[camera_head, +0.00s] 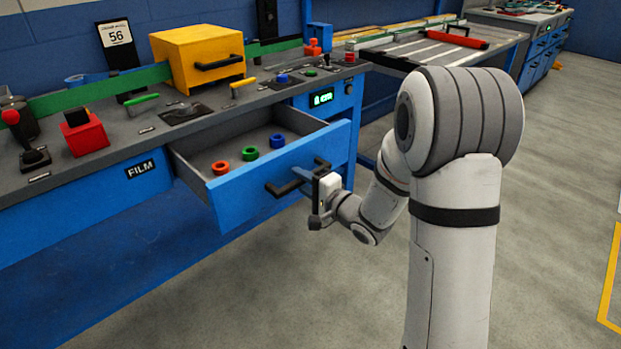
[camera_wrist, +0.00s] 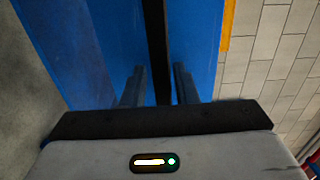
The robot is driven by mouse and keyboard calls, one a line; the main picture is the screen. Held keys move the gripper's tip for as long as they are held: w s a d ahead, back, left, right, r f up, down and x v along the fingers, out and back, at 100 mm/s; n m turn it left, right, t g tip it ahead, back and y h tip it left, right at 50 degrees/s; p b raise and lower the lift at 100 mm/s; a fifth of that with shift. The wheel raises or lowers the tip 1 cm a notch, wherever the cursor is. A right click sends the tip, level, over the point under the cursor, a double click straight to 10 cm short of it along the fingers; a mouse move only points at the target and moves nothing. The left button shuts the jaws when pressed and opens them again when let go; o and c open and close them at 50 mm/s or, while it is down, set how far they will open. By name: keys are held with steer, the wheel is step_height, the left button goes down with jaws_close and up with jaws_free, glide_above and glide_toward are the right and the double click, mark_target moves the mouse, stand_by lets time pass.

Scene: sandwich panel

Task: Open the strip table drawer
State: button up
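The blue drawer (camera_head: 285,183) stands pulled out from the bench, its grey inside showing. An orange ring (camera_head: 220,167), a green ring (camera_head: 250,153) and a blue ring (camera_head: 277,141) lie in it. Its black bar handle (camera_head: 283,188) is on the front face. My gripper (camera_head: 322,172) is at the right part of the handle. In the wrist view, the dark handle bar (camera_wrist: 156,40) runs between my two fingers (camera_wrist: 159,84). A narrow blue gap shows on each side of the bar, so the fingers look open around it.
The grey bench top (camera_head: 130,128) carries a yellow box (camera_head: 197,57), a red block (camera_head: 84,132), levers and small coloured parts. A table with a red tool (camera_head: 457,39) stands behind my arm. The floor in front of the drawer is clear.

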steer(key=shift+o, duration=0.9)
steer(key=shift+w+d, duration=0.1)
steer(key=shift+d, duration=0.1)
steer(key=shift+d+r, duration=0.1)
steer(key=shift+d, duration=0.1)
steer(key=p+v, duration=0.1)
steer(key=v, duration=0.6)
steer(key=shift+s+p, duration=0.35)
steer(key=shift+p, duration=0.05)
